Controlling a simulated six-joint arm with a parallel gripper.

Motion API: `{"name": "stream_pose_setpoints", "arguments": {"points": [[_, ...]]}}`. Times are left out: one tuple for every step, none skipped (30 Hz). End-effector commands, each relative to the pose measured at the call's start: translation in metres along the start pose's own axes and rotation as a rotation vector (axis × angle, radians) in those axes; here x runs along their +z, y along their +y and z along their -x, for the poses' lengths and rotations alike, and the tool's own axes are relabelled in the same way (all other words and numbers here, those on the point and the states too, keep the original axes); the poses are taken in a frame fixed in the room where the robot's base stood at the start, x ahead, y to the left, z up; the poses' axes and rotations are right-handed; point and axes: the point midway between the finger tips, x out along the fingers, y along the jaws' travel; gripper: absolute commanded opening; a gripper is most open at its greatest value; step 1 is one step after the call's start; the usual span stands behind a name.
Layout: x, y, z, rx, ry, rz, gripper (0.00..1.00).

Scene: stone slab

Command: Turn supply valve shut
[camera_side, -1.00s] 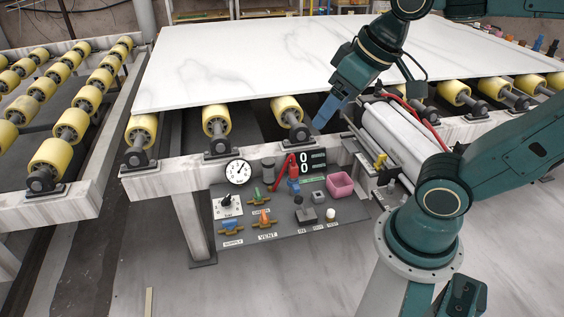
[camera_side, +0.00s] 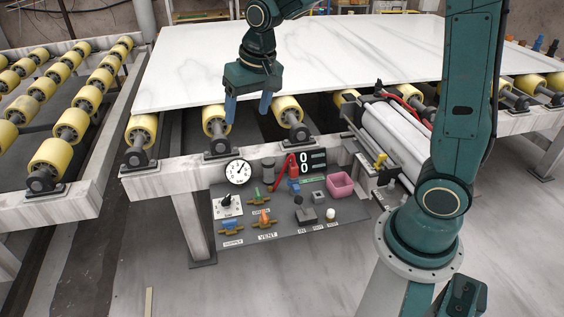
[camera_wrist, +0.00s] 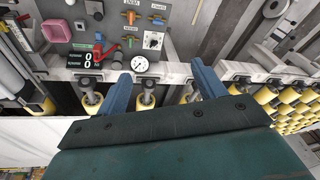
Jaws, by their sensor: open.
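The supply valve (camera_side: 230,226) has a blue handle on a brass body, above a SUPPLY label at the front left of the grey panel. It also shows near the top edge of the wrist view (camera_wrist: 158,6). My gripper (camera_side: 248,108) is open and empty, with blue fingers pointing down. In the side view it is above and behind the panel, by the front rollers at the slab edge, apart from the valve. In the wrist view its fingers (camera_wrist: 160,74) are spread, with the round gauge (camera_wrist: 140,65) beyond them.
The panel (camera_side: 285,228) also carries an orange-handled vent valve (camera_side: 264,218), a green-handled valve (camera_side: 257,194), a dial knob (camera_side: 227,203), a red lever (camera_side: 283,168), a display (camera_side: 313,161) and a pink bin (camera_side: 340,185). The white slab (camera_side: 290,60) lies behind on yellow rollers.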

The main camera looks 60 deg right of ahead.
Motion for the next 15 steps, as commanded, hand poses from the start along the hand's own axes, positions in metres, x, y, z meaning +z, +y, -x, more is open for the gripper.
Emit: {"name": "stream_pose_setpoints", "arguments": {"points": [[-0.007, -0.002, -0.013, 0.005, -0.013, -0.017, 0.69], [-0.011, -0.003, -0.019, 0.008, -0.019, -0.026, 0.69], [-0.016, -0.004, -0.027, 0.011, -0.027, -0.039, 0.69], [-0.019, -0.005, -0.034, 0.013, -0.032, -0.049, 0.69], [-0.023, -0.006, -0.040, 0.016, -0.038, -0.058, 0.69], [-0.027, -0.007, -0.049, 0.019, -0.045, -0.071, 0.69], [-0.030, -0.008, -0.057, 0.022, -0.051, -0.081, 0.69], [-0.033, -0.009, -0.064, 0.025, -0.056, -0.090, 0.69], [-0.037, -0.010, -0.073, 0.028, -0.063, -0.103, 0.69], [-0.040, -0.010, -0.081, 0.031, -0.068, -0.113, 0.69], [-0.043, -0.011, -0.088, 0.033, -0.073, -0.122, 0.69], [-0.046, -0.011, -0.098, 0.037, -0.081, -0.135, 0.69], [-0.048, -0.012, -0.106, 0.040, -0.086, -0.145, 0.69], [-0.050, -0.012, -0.114, 0.043, -0.092, -0.154, 0.69], [-0.053, -0.013, -0.124, 0.047, -0.098, -0.166, 0.69]]}}
